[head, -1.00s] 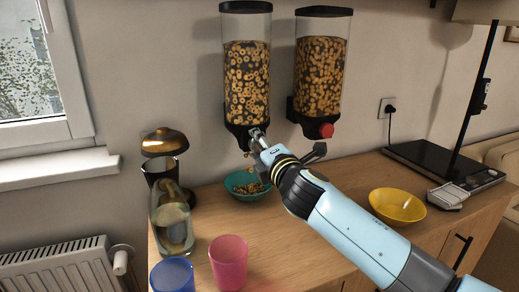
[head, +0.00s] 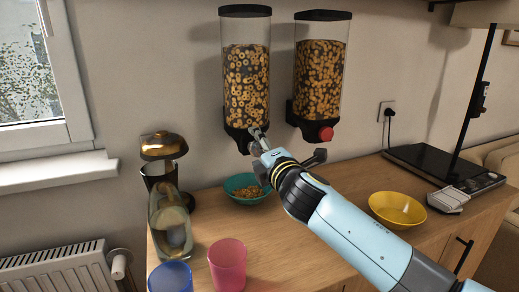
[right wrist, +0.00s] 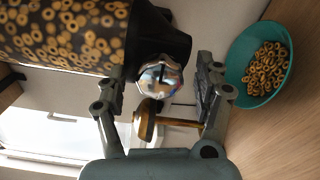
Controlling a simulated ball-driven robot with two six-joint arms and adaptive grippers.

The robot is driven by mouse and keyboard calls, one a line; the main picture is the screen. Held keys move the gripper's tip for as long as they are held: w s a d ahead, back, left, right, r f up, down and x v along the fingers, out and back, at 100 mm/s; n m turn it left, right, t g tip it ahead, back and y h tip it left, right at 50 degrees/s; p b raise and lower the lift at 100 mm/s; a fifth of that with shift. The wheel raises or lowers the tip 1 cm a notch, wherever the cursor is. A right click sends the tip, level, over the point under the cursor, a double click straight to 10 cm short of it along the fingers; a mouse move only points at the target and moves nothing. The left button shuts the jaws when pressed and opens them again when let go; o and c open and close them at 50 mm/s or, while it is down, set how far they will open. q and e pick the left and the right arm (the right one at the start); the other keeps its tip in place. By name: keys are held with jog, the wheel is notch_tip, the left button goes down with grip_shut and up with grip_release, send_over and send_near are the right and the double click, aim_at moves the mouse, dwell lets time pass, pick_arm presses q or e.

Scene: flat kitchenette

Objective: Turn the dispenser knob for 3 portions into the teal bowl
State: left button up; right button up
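The left cereal dispenser (head: 246,85) hangs on the wall, filled with ring cereal. Its shiny faceted knob (right wrist: 160,76) shows in the right wrist view; in the head view my gripper largely covers it. My right gripper (head: 262,143) is at this knob. In the right wrist view its fingers (right wrist: 163,92) stand apart on both sides of the knob, with a visible gap on each side. The teal bowl (head: 236,182) stands on the counter below this dispenser and holds a heap of cereal rings (right wrist: 266,70). My left gripper is not in view.
A second dispenser (head: 320,80) with a red knob (head: 326,134) hangs to the right. A yellow bowl (head: 398,208) stands right of my arm.

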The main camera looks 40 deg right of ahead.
jog(key=shift+s+a+f, duration=0.1)
jog(key=shift+s, duration=0.15)
jog(key=v, duration=1.1)
jog(key=shift+s, duration=0.25)
